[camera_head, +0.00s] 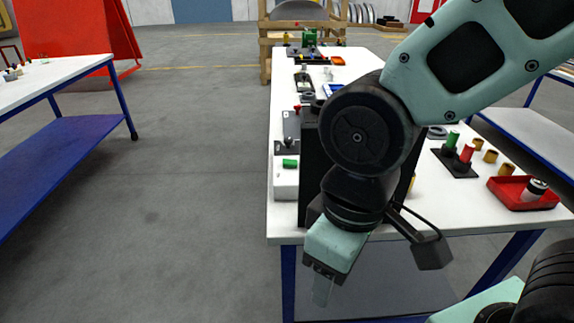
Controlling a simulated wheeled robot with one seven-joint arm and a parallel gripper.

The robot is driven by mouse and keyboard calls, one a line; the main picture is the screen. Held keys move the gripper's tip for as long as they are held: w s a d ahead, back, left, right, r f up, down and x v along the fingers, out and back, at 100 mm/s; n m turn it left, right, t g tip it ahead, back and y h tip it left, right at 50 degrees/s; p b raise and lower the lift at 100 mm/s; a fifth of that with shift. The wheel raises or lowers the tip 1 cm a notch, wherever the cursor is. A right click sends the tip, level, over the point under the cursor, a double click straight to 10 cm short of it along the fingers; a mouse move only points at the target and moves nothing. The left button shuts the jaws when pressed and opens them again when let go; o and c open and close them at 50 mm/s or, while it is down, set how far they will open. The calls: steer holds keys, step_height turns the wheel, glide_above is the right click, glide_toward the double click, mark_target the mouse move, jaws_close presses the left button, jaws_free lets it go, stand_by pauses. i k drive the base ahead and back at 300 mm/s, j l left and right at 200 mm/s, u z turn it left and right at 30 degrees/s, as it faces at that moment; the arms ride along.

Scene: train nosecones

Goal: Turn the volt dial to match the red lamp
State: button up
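My gripper (321,292) hangs down in front of the table's near edge, away from everything on the tabletop. Its fingers are seen from the side, so its opening does not show. A black upright panel (309,180) stands on the white table behind my arm. My arm covers most of it. I cannot make out a volt dial or a lit red lamp; they may be hidden behind my arm.
The white table (284,222) holds a white box with a green part (289,163), a black peg stand (455,163) with green and red cylinders, and a red tray (521,207). A blue-framed table (60,72) stands left. The floor between is clear.

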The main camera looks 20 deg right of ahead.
mark_target(288, 141)
steer(key=i+l, duration=0.1)
steer(key=l, duration=0.4)
steer(key=i+l, duration=0.1)
steer(key=l, duration=0.35)
steer(key=i+l, duration=0.1)
steer(key=l, duration=0.4)
